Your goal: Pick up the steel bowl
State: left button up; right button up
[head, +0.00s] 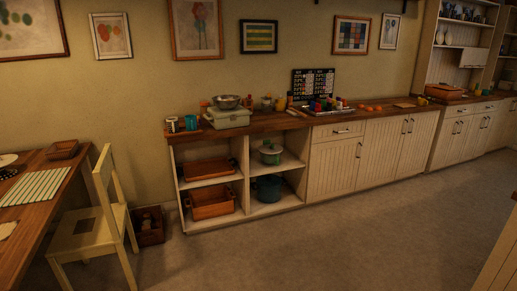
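The steel bowl (227,101) is a small, shiny grey bowl. It sits upright on top of a pale green box (228,118) on the wooden counter (270,122) along the back wall. Neither of my grippers shows in the head view, and the bowl stands some way off across the floor.
Mugs (191,122) and jars (267,103) stand close to the box. A chair (98,225) and a table (40,225) are at the left. The floor (300,250) before the counter is clear.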

aim_at(225, 102)
jog(key=i, duration=2.15)
